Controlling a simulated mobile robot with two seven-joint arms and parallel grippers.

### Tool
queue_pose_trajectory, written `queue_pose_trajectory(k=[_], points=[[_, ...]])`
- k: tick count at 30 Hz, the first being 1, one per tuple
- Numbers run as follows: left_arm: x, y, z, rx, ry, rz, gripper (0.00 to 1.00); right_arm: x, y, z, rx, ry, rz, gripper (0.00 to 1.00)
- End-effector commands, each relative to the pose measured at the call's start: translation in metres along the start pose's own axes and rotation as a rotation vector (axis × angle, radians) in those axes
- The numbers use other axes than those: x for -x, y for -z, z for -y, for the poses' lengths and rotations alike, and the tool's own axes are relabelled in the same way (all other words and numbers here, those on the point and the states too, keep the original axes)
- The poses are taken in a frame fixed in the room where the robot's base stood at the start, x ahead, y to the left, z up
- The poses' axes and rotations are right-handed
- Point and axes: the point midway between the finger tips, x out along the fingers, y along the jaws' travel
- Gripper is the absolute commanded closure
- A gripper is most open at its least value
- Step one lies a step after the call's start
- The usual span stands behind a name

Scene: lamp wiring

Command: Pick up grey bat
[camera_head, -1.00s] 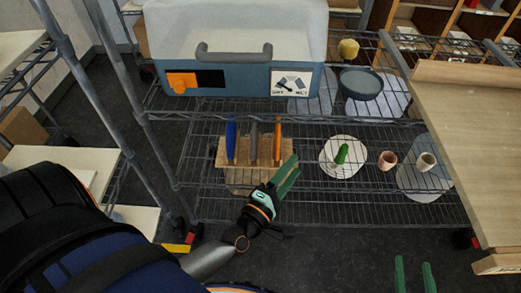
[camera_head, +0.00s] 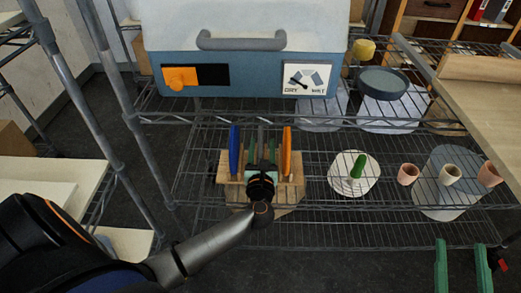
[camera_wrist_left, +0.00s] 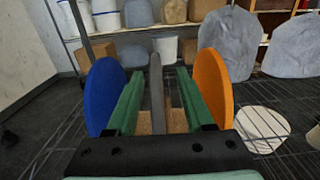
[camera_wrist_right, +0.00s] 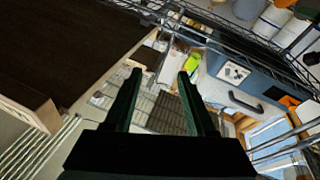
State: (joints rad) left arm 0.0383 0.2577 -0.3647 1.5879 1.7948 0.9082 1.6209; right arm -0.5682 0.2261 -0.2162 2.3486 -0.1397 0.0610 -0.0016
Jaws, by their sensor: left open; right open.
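The grey bat (camera_wrist_left: 157,95) stands edge-on in the left wrist view, between a blue bat (camera_wrist_left: 105,90) and an orange bat (camera_wrist_left: 214,85). The bats stand in a wooden rack (camera_head: 290,190) on the wire shelf. My left gripper (camera_wrist_left: 156,88) is open, its green fingers on either side of the grey bat, with gaps visible. In the head view my left gripper (camera_head: 261,162) covers most of the grey bat (camera_head: 261,135). My right gripper (camera_head: 461,265) is open and empty at the lower right, away from the rack.
A blue box with a grey handle (camera_head: 240,75) stands on the shelf above the rack. A round plate with a green object (camera_head: 357,167), small cups (camera_head: 449,175) and a blue-grey bowl (camera_head: 383,82) are to the right. A wooden table (camera_head: 490,95) borders the right.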

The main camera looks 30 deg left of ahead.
Motion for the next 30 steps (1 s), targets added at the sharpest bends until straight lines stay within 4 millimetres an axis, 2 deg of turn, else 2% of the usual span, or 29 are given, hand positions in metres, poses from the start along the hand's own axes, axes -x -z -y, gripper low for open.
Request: queue_pose_trajectory(k=[4,12,21,30], points=[[-0.015,0.0,-0.003,-0.003,0.0,0.004,0.47,0.0,0.009,-0.001,0.013,0.001,-0.043,0.44],[-0.05,0.001,-0.006,-0.002,0.0,0.001,0.47,0.001,0.049,-0.002,0.06,0.005,-0.204,0.44],[-0.053,0.0,-0.006,-0.001,0.0,-0.001,0.47,0.002,0.055,-0.002,0.066,0.006,-0.224,0.44],[-0.053,0.0,-0.006,-0.001,0.001,-0.001,0.81,0.002,0.055,-0.002,0.065,0.006,-0.223,0.44]])
